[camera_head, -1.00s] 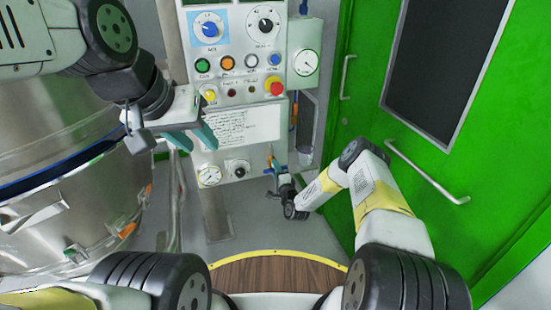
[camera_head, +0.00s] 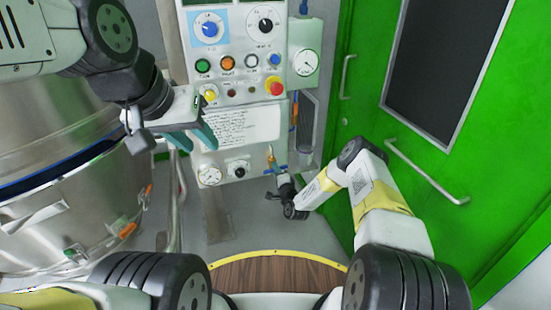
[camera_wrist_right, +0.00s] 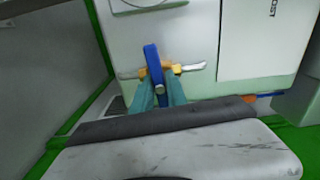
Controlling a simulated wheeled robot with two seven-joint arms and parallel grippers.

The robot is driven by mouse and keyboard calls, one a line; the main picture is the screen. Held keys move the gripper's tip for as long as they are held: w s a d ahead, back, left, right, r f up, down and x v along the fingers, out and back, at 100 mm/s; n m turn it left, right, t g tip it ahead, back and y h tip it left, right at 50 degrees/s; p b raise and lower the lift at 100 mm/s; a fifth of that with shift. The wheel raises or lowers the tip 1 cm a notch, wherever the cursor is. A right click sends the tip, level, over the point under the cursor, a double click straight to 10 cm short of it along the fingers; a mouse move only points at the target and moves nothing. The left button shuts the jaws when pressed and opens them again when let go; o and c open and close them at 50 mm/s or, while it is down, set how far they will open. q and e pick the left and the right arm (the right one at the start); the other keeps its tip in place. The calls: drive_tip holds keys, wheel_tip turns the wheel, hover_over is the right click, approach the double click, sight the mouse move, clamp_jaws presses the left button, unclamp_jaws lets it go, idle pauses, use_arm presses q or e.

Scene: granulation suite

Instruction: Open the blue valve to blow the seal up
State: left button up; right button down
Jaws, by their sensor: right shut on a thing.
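The blue valve (camera_wrist_right: 152,62) is a blue lever on a brass-coloured body with a silver piece running crosswise, seen in the right wrist view. The lever stands roughly upright in that view, across the silver piece. My right gripper (camera_wrist_right: 161,90) is shut on the lever, with one teal finger on each side. In the head view my right gripper (camera_head: 281,180) is low on the panel's right side, and it mostly hides the lever. My left gripper (camera_head: 207,136) is open and empty in front of the panel's text plate.
The control panel (camera_head: 240,80) carries dials, coloured buttons and a red emergency stop (camera_head: 275,89). A pressure gauge (camera_head: 306,63) is at its right. A steel vessel (camera_head: 70,170) stands left. A green door (camera_head: 400,130) with handles is close to my right arm.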

drive_tip(key=n, duration=0.8)
drive_tip(key=shift+n, duration=0.4)
drive_tip(key=n, duration=0.3)
drive_tip(key=shift+n, duration=2.5)
drive_tip(key=shift+f, duration=0.1)
drive_tip(key=c, duration=1.3)
unclamp_jaws()
